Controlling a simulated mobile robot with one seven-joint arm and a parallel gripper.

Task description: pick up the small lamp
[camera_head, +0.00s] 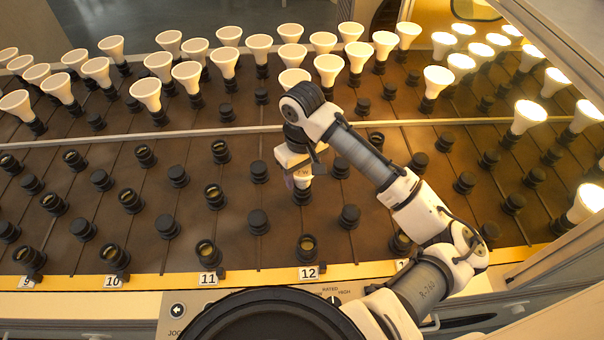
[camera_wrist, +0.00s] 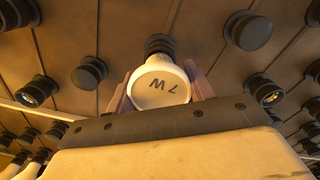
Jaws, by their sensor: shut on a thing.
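A small white lamp (camera_wrist: 160,90) with a flat round face marked "7W" is between the two fingers of my gripper (camera_wrist: 158,84) in the wrist view. My gripper is shut on it. In the head view my gripper (camera_head: 302,172) points down over the middle of the rack, and only a little of the lamp shows below it. A black socket (camera_wrist: 159,45) is right behind the lamp in the wrist view. I cannot tell whether the lamp is seated in it or lifted clear.
Many black sockets, some with open tops, surround the gripper on the brown rack (camera_head: 130,235). Several larger white lamps (camera_head: 225,61) stand in the far rows. Lit lamps (camera_head: 528,115) stand at the right. A yellow strip (camera_head: 250,277) with number labels runs along the front edge.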

